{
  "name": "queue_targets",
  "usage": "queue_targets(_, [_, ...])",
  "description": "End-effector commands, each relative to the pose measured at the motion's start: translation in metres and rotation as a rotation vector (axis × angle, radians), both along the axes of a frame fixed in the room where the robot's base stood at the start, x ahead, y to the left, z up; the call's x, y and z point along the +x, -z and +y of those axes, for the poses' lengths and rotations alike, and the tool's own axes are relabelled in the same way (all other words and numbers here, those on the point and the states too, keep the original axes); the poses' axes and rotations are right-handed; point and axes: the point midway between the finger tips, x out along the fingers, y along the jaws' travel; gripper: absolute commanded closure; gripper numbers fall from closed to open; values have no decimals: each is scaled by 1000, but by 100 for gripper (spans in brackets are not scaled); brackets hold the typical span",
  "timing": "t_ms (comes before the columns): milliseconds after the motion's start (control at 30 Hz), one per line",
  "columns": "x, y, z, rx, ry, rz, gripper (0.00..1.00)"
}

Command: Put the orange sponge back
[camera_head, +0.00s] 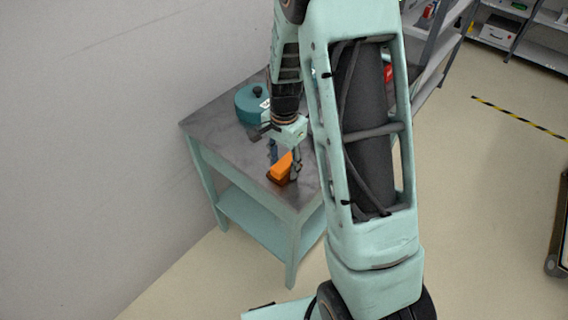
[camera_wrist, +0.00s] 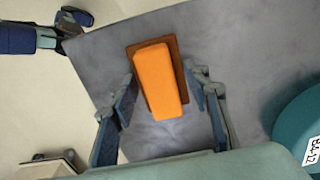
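The orange sponge (camera_head: 281,168) lies near the front edge of the grey tabletop (camera_head: 215,127). In the wrist view the sponge (camera_wrist: 160,82) lies over a flat brown patch (camera_wrist: 174,48) that shows around its far end and right side; I cannot tell whether this is a pad or a shallow holder. My gripper (camera_head: 284,158) points down at the sponge. In the wrist view my gripper (camera_wrist: 162,85) is open, with one finger on each side of the sponge and visible gaps between.
A teal lidded pot (camera_head: 252,103) with a black knob stands farther back on the table, close to my gripper; it fills the right edge of the wrist view (camera_wrist: 298,122). A wall stands at the left. Shelving (camera_head: 495,30) stands at the upper right.

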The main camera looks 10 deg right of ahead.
Motion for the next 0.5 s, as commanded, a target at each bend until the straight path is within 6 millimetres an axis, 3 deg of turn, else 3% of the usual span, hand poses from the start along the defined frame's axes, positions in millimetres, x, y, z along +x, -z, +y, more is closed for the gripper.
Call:
queue_targets(133, [0, 0, 0, -1, 0, 1, 40])
queue_targets(500, [0, -6, 0, 0, 0, 0, 40])
